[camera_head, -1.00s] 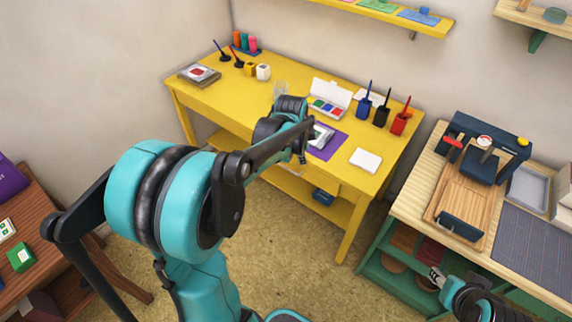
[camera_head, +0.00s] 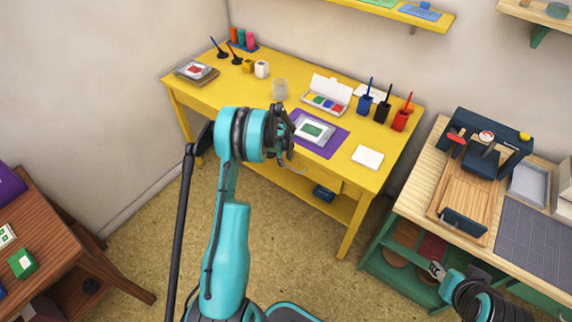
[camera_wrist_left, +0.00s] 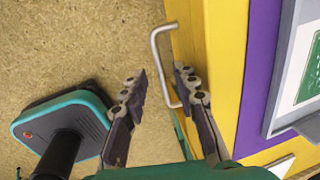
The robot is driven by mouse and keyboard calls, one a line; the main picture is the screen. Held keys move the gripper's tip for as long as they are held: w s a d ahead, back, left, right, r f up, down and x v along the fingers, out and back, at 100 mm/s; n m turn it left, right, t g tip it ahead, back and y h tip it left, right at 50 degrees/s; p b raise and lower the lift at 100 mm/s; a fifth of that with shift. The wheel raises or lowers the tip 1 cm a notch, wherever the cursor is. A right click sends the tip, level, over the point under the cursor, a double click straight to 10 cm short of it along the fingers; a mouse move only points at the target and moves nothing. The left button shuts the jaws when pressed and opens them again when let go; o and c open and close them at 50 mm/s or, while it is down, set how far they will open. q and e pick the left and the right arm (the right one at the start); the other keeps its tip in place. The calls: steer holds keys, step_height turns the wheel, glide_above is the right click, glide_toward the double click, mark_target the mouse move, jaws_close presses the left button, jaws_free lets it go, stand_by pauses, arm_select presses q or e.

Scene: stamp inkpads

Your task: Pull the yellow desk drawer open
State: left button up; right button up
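The yellow desk (camera_head: 215,85) stands against the wall, with its drawer (camera_head: 322,182) under the front edge, partly hidden by my left arm. The drawer looks closed, though the view is oblique. Its light metal bar handle (camera_wrist_left: 156,50) shows in the left wrist view against the orange-yellow front (camera_wrist_left: 188,35). My left gripper (camera_wrist_left: 161,74) is open, its two dark fingers on either side of the handle's line; contact cannot be told. In the head view the left gripper (camera_head: 287,160) is at the desk's front edge. My right gripper (camera_head: 437,271) is low at the right, its opening unclear.
On the desktop near the drawer are a purple mat (camera_head: 334,143) with a stamp pad (camera_head: 313,131) and a white card (camera_head: 367,157). Pen holders stand behind. A blue box (camera_head: 322,194) sits on the lower shelf. The floor (camera_head: 290,235) before the desk is clear.

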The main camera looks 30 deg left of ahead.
arm_select(q)
steer(key=shift+w+f, duration=0.25)
steer(key=shift+f, duration=0.85)
steer(key=shift+c, duration=0.3)
jaws_close()
